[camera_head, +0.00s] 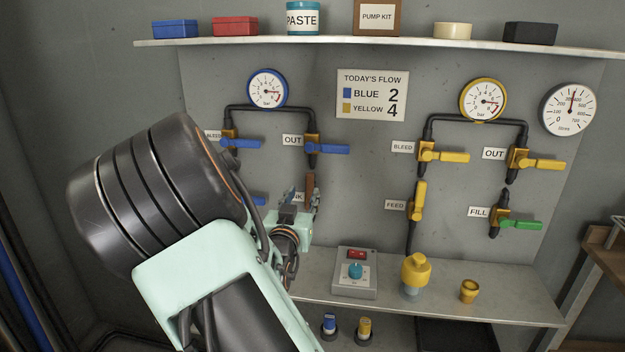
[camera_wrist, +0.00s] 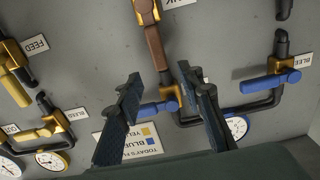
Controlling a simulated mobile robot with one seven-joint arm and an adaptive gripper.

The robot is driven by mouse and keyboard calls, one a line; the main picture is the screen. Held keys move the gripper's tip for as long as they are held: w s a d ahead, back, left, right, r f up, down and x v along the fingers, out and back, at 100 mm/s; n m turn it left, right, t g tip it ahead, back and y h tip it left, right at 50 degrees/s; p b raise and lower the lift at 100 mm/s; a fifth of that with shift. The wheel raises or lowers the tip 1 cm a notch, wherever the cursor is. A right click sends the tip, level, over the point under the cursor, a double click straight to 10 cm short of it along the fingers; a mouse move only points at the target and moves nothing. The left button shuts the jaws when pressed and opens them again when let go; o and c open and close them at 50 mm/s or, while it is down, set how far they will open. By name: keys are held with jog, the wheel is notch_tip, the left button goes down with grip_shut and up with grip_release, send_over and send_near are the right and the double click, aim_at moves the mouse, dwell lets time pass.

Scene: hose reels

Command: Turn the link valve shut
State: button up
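The link valve has a brown handle (camera_head: 310,187) that points upward in the head view, below the blue OUT valve. Its label is partly hidden by my gripper (camera_head: 305,207). In the wrist view, which is roughly upside down, the handle (camera_wrist: 155,45) runs from the brass valve body down toward the gap between my fingers. My gripper (camera_wrist: 163,76) is open there, with a dark finger on each side of the handle's end. I cannot tell whether either finger touches it.
The blue OUT handle (camera_head: 332,149) is close above the link valve and also shows near my fingers in the wrist view (camera_wrist: 158,108). A blue bleed handle (camera_head: 240,143) is to the left. A control box (camera_head: 355,272) stands on the shelf below. Yellow-handled valves are farther right.

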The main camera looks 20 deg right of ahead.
aim_at(309, 181)
jog(key=x, duration=0.9)
jog(key=shift+w+d, duration=0.3)
jog(key=shift+c, duration=0.7)
grip_shut()
